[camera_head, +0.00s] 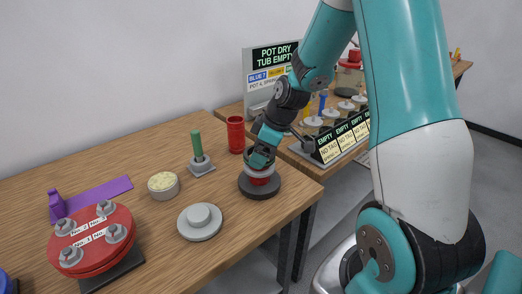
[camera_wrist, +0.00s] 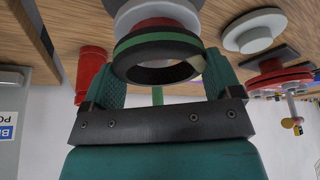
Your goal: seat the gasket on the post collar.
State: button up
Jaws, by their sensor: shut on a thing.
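My gripper (camera_head: 260,158) is shut on the gasket, a black ring with a green band (camera_wrist: 157,50). In the wrist view the gasket sits between the two fingers, its opening visible. Beyond it is the post collar, white with a red ring (camera_wrist: 160,24). In the head view the red-and-white collar (camera_head: 259,179) stands on a round dark base (camera_head: 260,191) near the table's right edge, directly under my gripper. The gasket is mostly hidden by the fingers there. I cannot tell whether gasket and collar touch.
A red cup (camera_head: 235,134), a green peg on a grey base (camera_head: 198,150), a pale tub (camera_head: 163,186) and a grey stepped disc (camera_head: 200,222) stand nearby. A red flange stack (camera_head: 92,243) is at the left. A sign (camera_head: 270,66) and a labelled rack (camera_head: 342,143) are behind.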

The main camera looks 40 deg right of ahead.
jog(key=shift+f+b, duration=0.7)
jog(key=shift+f, duration=0.25)
jog(key=o, duration=0.7)
jog(key=shift+r, duration=0.1)
jog(key=shift+o, duration=0.2)
jog(key=shift+p+v, duration=3)
jog(key=shift+v, duration=1.05)
